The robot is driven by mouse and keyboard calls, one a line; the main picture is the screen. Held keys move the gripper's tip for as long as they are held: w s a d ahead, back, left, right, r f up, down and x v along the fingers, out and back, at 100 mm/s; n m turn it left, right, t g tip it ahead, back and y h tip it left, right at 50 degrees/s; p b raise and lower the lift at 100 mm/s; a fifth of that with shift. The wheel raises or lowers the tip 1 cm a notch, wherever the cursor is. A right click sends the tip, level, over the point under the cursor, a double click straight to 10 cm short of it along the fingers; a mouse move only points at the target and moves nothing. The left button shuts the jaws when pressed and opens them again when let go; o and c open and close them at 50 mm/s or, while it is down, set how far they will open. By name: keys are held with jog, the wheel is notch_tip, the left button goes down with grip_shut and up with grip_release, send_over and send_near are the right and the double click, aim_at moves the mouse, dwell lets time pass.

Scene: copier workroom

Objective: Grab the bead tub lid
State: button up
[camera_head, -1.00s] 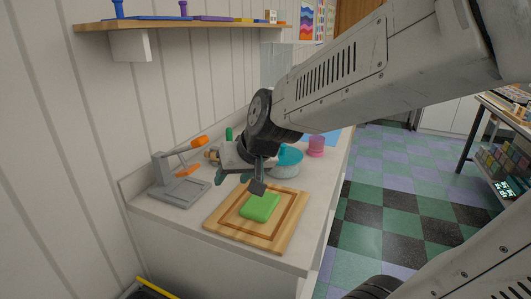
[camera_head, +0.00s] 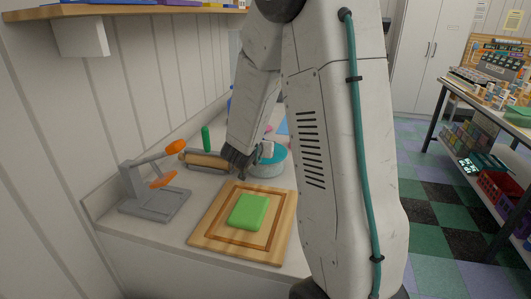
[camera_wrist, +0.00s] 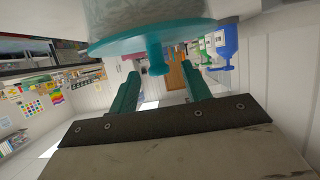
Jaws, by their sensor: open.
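The bead tub lid (camera_head: 277,154) is a teal disc on a round, pale tub (camera_head: 268,170) behind the wooden board. In the wrist view, which looks upside down, the lid (camera_wrist: 150,40) spans the top. Its small teal knob (camera_wrist: 157,62) points down, lined up between my fingertips and apart from them. My gripper (camera_wrist: 162,82) is open and empty, its two teal fingers spread. In the head view my wrist is beside the tub, and my arm hides the tub's surroundings and most of the fingers.
A green block (camera_head: 248,212) lies on the wooden board (camera_head: 213,228) in front. A grey stand with orange parts (camera_head: 155,201) is at left, with a rolling pin (camera_head: 203,160) and green bottle (camera_head: 206,138) behind it. A shelf (camera_head: 130,12) hangs above left.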

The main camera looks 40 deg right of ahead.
aim_at(280, 152)
jog(key=x, duration=0.4)
jog(key=shift+d+f, duration=0.15)
jog(key=shift+f, duration=0.05)
grip_shut()
jog(key=shift+r, duration=0.1)
